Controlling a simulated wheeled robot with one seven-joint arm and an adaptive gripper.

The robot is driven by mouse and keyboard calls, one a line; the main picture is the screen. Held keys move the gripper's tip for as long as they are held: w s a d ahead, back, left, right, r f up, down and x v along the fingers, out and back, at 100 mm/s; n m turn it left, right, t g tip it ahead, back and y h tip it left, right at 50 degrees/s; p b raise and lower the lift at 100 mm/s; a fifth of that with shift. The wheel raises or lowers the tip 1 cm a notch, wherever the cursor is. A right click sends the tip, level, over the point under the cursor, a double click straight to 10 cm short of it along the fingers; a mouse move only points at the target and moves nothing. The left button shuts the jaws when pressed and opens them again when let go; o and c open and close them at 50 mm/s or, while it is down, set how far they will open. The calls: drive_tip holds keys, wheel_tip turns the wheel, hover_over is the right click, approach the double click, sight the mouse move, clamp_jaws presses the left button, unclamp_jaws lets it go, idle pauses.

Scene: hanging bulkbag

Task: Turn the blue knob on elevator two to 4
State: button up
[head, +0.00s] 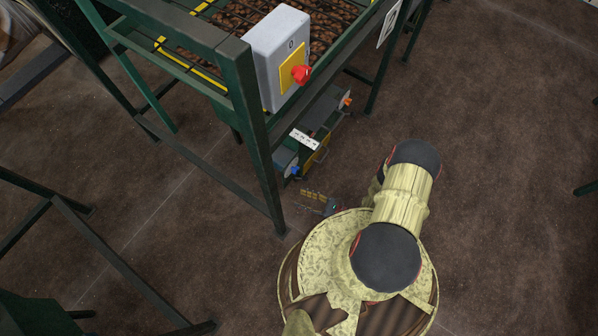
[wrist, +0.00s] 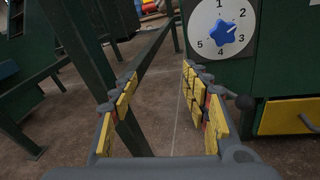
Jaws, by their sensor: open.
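The blue knob (wrist: 226,32) is star-shaped and sits in the middle of a white round dial (wrist: 205,18) numbered 1 to 5 in the wrist view. A pale mark on the knob appears to point up and right, towards 2. In the head view the blue knob (head: 295,170) is small, low on the green machine. My gripper (wrist: 160,75) is open and empty, with yellow pads on its fingers. The knob lies above and right of the gap between the fingers, apart from them. The gripper (head: 318,202) also shows in the head view, below and right of the knob.
A grey box with a red button (head: 300,75) hangs on the green frame above. A green frame post (head: 260,160) stands left of my gripper. A second dial with an orange knob (head: 346,102) is farther back. A yellow panel (wrist: 288,117) is at right. Floor at right is clear.

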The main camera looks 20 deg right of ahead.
sight(297, 171)
drive_tip(key=w+d+r+m+t+h, duration=0.1)
drive_tip(key=w+d+r+t+h, duration=0.15)
drive_tip(key=w+d, duration=0.4)
drive_tip(key=shift+t, duration=0.45)
drive_tip(key=shift+b+x, duration=0.55)
drive_tip(key=shift+x, duration=3.2)
drive_tip(key=shift+s+a, duration=0.1)
drive_tip(key=c, duration=1.1)
drive_tip(key=shift+c, duration=0.3)
